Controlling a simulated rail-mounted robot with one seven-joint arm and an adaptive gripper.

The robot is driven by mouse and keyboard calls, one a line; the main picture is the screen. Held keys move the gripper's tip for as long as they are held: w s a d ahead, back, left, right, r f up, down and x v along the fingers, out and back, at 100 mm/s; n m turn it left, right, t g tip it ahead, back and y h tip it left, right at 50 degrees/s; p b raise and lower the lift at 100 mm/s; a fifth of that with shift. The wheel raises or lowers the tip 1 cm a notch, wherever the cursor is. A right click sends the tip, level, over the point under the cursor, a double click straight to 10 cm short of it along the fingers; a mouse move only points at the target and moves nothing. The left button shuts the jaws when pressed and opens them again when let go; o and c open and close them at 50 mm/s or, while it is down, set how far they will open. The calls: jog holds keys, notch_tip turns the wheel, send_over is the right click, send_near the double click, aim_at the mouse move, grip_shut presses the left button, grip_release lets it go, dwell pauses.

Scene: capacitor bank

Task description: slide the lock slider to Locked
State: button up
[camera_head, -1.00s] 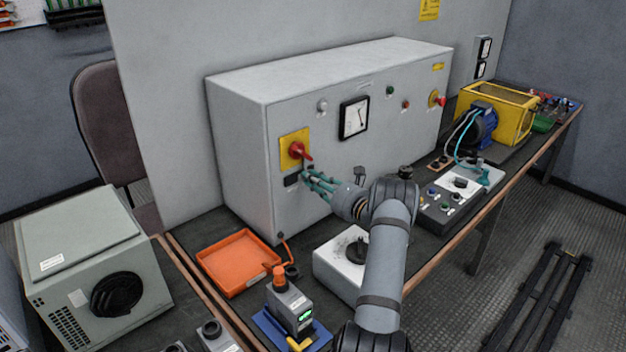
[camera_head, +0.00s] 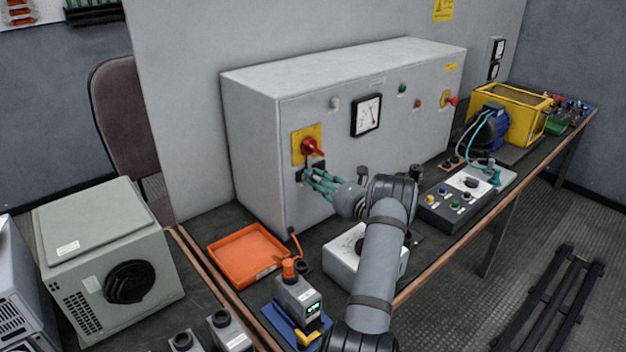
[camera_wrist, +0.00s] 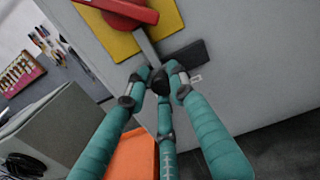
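The lock slider (camera_wrist: 160,81) shows in the wrist view as a small black knob at the left end of a dark plate (camera_wrist: 186,56), on the grey cabinet front. In the head view the dark plate (camera_head: 318,167) sits just below the red rotary handle (camera_head: 312,147) on its yellow plate (camera_head: 299,158). My gripper (camera_wrist: 159,76) has its three teal fingers drawn in around the black knob; the tips partly hide it. My gripper also shows in the head view (camera_head: 308,176), at the cabinet front. The slider's label is not readable.
The red handle (camera_wrist: 124,10) and its grey shaft lie close above my fingertips. An orange tray (camera_head: 246,256) lies on the bench below left. A white box with a black knob (camera_head: 345,258) stands under my arm. A grey machine (camera_head: 105,250) is at the left.

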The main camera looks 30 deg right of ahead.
jog(key=shift+o, duration=1.1)
jog(key=shift+a+r, duration=0.1)
jog(key=shift+a, duration=0.2)
jog(key=shift+o, duration=0.9)
jog(key=shift+d, duration=0.15)
jog(key=shift+s, duration=0.1)
jog(key=v, duration=1.2)
jog(key=shift+w, duration=0.2)
